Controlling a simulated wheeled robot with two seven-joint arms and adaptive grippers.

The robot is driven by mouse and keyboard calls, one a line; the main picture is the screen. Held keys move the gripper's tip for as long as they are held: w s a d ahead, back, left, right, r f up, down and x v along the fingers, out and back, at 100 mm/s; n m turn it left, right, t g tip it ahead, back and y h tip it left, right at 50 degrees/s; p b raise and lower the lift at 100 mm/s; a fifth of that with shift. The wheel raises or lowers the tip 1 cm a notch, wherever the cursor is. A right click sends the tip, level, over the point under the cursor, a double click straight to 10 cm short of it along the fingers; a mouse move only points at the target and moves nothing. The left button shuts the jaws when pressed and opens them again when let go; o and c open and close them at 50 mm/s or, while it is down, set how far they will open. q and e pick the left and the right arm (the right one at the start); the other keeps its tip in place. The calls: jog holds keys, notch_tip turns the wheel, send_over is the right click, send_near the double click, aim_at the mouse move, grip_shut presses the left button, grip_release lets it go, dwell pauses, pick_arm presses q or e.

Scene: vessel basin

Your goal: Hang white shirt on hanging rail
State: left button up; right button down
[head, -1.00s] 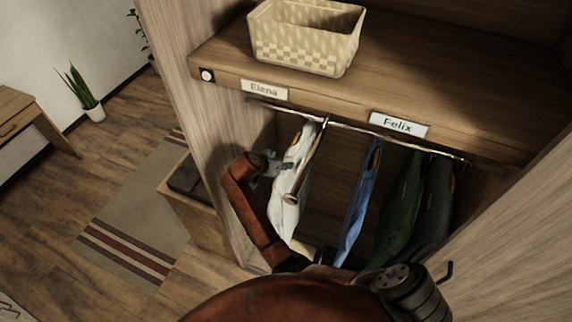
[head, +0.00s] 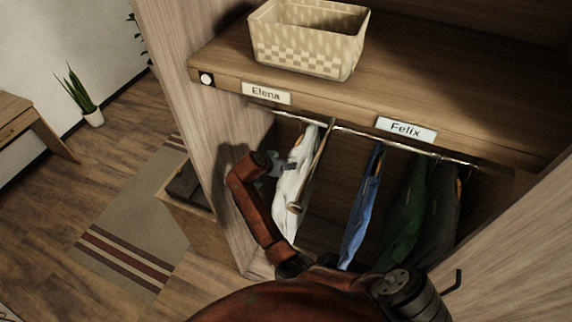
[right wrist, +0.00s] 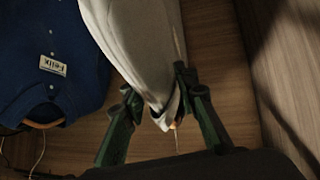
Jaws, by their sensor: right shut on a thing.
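The white shirt (head: 292,180) hangs below the left part of the hanging rail (head: 345,127), at the left inner side of the wardrobe. A pale wooden bar (head: 315,165) runs down along its right side. My right gripper (head: 277,165) is at the shirt's left side, below the rail. In the right wrist view its two green fingers (right wrist: 156,84) lie on either side of the white shirt (right wrist: 140,40) near its collar, shut on it. Whether its hook sits on the rail is hard to tell. My left gripper is not in view.
A blue shirt (head: 361,205), a green garment (head: 403,210) and a dark garment (head: 440,215) hang further right. Labels "Elena" (head: 266,93) and "Felix" (head: 406,129) mark the shelf edge (head: 330,108). A basket (head: 306,42) stands on the shelf. The wardrobe's left wall (head: 205,140) is close to my gripper.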

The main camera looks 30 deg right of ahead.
jog(key=shift+f, duration=0.25)
